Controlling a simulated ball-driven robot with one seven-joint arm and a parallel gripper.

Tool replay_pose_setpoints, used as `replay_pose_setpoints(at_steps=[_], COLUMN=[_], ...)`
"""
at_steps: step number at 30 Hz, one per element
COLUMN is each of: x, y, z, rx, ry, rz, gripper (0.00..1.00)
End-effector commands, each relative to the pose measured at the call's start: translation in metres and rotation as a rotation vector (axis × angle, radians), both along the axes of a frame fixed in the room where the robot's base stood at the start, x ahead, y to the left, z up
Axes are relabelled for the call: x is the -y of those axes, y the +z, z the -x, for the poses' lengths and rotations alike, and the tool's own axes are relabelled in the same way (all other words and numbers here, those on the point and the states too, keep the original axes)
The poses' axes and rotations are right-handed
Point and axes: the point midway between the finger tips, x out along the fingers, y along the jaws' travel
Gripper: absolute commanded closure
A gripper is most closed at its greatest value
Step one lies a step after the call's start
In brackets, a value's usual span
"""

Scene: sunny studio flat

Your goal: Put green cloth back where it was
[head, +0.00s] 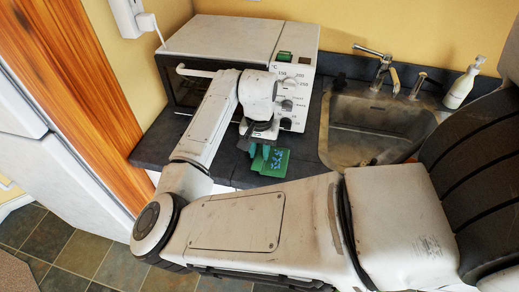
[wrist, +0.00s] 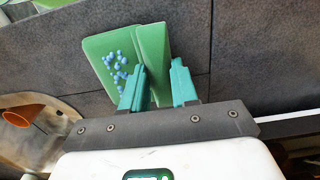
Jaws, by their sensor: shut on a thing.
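The green cloth (head: 276,163) hangs folded below my gripper (head: 260,150), in front of the oven's right part at the counter's front edge. In the wrist view the cloth (wrist: 112,58) shows two flaps, the left one with blue dots. The teal fingers of my gripper (wrist: 158,88) are shut on its near part. The cloth lies over the dark counter (wrist: 240,50); I cannot tell whether it touches the surface.
A white oven (head: 225,38) stands behind my gripper. To the right is a steel sink (head: 365,130) with a tap (head: 383,65) and a soap bottle (head: 462,87). An orange object (wrist: 22,115) lies in the sink. Some counter between oven and sink is bare.

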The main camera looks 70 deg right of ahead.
Motion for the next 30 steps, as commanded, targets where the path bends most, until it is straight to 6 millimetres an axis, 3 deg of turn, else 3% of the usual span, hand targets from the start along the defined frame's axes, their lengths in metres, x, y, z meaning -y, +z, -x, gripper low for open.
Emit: replay_pose_setpoints(at_steps=[4, 5, 12, 23, 30], x=[0.0, 0.0, 0.0, 0.0, 0.001], y=[-0.004, -0.004, -0.003, 0.003, 0.042], z=[0.0, 0.0, 0.0, 0.0, 0.0], rx=[0.0, 0.001, 0.0, 0.0, 0.003], ry=[0.001, 0.001, 0.0, 0.0, -0.002], rz=[0.0, 0.0, 0.0, 0.001, 0.003], gripper=[1.0, 0.7, 0.47, 0.46, 0.46])
